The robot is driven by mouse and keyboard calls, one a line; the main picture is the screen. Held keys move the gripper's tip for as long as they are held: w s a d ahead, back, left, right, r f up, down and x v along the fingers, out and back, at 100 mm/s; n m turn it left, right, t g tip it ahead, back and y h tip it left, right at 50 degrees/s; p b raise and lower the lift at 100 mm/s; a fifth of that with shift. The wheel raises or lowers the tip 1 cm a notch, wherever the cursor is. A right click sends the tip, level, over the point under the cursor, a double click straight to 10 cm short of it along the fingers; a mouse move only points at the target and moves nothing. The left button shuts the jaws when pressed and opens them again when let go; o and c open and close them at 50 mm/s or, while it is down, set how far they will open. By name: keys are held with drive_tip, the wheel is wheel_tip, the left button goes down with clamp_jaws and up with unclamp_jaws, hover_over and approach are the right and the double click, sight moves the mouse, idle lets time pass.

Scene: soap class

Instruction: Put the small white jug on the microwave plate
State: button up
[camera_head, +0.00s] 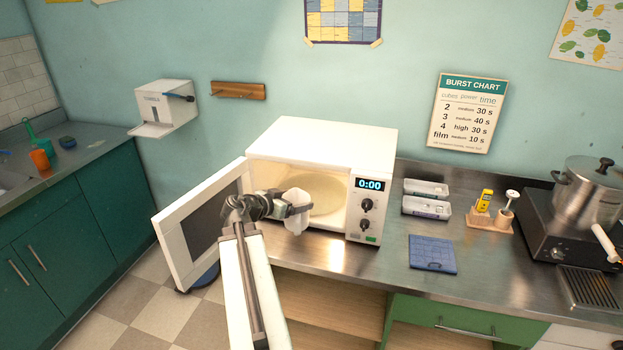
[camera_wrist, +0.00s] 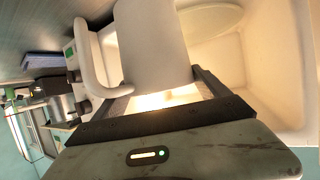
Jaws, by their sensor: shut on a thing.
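The small white jug (camera_head: 296,211) is held in my gripper (camera_head: 290,208) in front of the open microwave (camera_head: 322,137). In the wrist view the jug (camera_wrist: 152,48) stands between the two fingers of my gripper (camera_wrist: 155,88), with its handle on the left side. The pale round microwave plate (camera_head: 328,194) lies inside the lit cavity, behind and right of the jug. Its edge also shows at the top of the wrist view (camera_wrist: 212,17). The jug is apart from the plate in the picture. Its base is hard to make out.
The microwave door (camera_head: 190,228) stands wide open to the left, close beside my arm. The control panel (camera_head: 369,210) bounds the cavity on the right. White trays (camera_head: 427,207) and a blue folded cloth or pad (camera_head: 432,254) lie on the counter at right.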

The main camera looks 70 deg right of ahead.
drive_tip(key=w+d+f+b, duration=0.1)
drive_tip(key=d, duration=1.3)
drive_tip(key=shift+w+d, duration=0.2)
drive_tip(key=o, duration=1.7)
drive_tip(key=shift+o, duration=0.2)
drive_tip(key=shift+r, duration=0.15)
drive_tip(key=p+v, duration=0.5)
drive_tip(key=v, duration=0.7)
drive_tip(key=shift+s+r, duration=0.1)
